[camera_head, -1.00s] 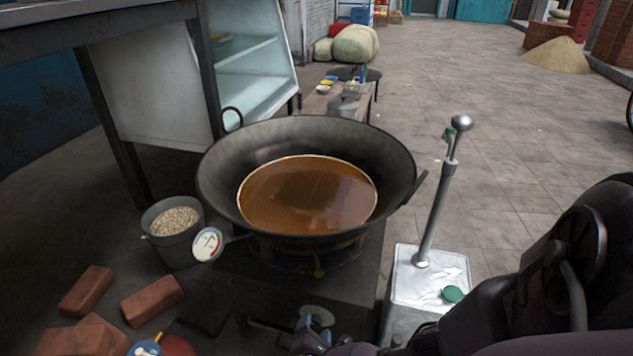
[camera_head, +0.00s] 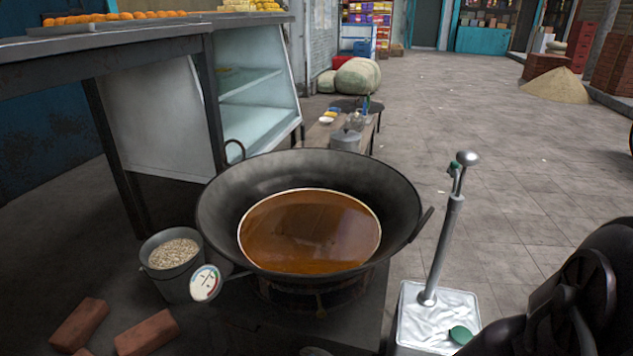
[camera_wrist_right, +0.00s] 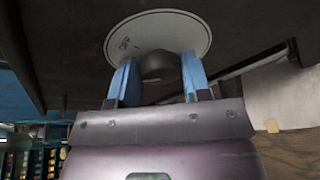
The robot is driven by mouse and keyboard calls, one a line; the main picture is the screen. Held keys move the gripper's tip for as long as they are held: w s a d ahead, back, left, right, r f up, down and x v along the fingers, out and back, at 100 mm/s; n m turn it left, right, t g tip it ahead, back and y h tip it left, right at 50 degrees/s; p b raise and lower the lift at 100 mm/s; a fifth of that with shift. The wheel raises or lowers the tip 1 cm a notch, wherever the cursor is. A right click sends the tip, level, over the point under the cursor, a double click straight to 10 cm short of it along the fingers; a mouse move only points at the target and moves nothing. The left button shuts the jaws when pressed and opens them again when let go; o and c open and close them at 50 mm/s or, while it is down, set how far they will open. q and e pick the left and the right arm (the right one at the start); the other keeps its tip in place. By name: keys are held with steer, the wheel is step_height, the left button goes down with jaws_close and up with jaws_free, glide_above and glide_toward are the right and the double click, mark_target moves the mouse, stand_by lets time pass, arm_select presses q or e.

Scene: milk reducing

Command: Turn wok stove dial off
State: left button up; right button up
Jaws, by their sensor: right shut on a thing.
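A round pale dial plate (camera_wrist_right: 158,42) with small dark markings shows in the right wrist view, with a dark rounded knob (camera_wrist_right: 165,67) at its middle. My right gripper (camera_wrist_right: 155,75) has its blue fingers on either side of the knob and is shut on it. The wok (camera_head: 310,165), holding brown liquid (camera_head: 308,232), sits over the burner (camera_head: 318,296) in the head view. The dial cannot be made out in the head view. My left gripper is not in view.
A gauge (camera_head: 205,283) sticks out beside a bucket of grain (camera_head: 173,254) left of the wok. Bricks (camera_head: 146,333) lie at lower left. A metal can with a pump handle (camera_head: 438,318) stands to the right. Open paving lies behind it.

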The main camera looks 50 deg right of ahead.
steer(key=shift+c, duration=0.5)
steer(key=shift+s+d+f+m+t, duration=0.1)
steer(key=shift+m+t, duration=0.65)
steer(key=shift+m, duration=0.8)
steer(key=shift+s+d+f+m+t, duration=0.1)
steer(key=shift+m+t, duration=0.65)
steer(key=shift+m, duration=0.8)
steer(key=o, duration=0.9)
steer(key=shift+o, duration=0.2)
steer(key=shift+a, duration=0.15)
